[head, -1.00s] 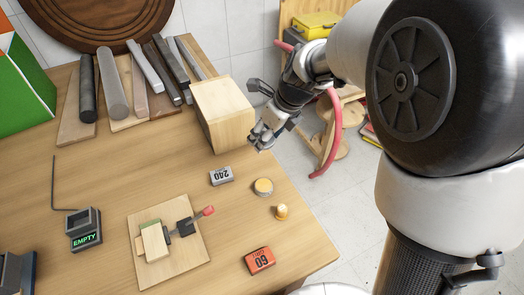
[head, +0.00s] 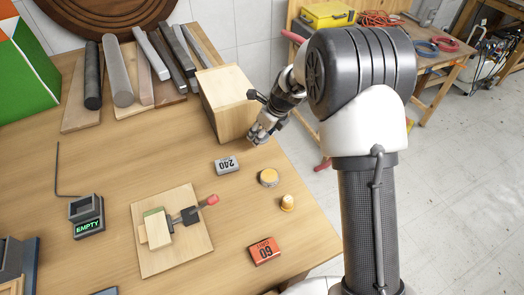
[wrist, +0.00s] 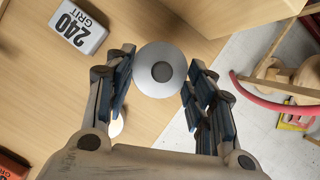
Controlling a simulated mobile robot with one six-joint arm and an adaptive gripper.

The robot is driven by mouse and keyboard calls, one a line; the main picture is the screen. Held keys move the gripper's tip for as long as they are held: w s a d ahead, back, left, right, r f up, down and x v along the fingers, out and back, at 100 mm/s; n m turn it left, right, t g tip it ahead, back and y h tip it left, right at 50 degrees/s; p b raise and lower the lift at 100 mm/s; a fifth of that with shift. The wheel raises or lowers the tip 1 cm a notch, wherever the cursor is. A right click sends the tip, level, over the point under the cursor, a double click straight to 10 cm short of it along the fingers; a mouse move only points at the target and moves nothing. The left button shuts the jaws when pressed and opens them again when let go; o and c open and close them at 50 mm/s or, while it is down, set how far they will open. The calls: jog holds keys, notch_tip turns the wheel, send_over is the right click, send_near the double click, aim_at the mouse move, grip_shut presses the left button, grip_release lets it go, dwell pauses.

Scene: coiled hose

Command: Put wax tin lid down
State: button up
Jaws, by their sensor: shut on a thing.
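The wax tin lid (wrist: 160,70) is a round silver disc with a dark grey centre. In the wrist view it sits between the fingers of my gripper (wrist: 158,84), which is shut on it. In the head view my gripper (head: 258,138) is above the table's right edge, beside the wooden block; the lid cannot be made out clearly there. The open wax tin (head: 268,178), with yellow wax inside, stands on the table below and slightly right of my gripper. In the wrist view, a pale rim partly shows behind the left finger.
A grey 240 grit block (head: 227,166) lies left of the tin. The wooden block (head: 226,100) stands close behind. A small yellow knob-like piece (head: 287,203) and orange 60 grit block (head: 264,251) are nearer the front. Bare tabletop surrounds the tin.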

aim_at(261, 153)
notch_tip(261, 153, down, 8)
jog(key=shift+r+b, duration=0.1)
jog(key=shift+b, duration=1.05)
jog(key=shift+r, duration=0.1)
jog(key=shift+f, duration=0.2)
jog(key=shift+s+d+f, duration=0.1)
jog(key=shift+s+f, duration=0.15)
jog(key=shift+f, duration=0.2)
jog(key=o, duration=0.5)
jog(key=shift+c, duration=0.2)
jog(key=o, duration=0.4)
jog(key=shift+w+f, duration=0.1)
jog(key=shift+f, duration=0.15)
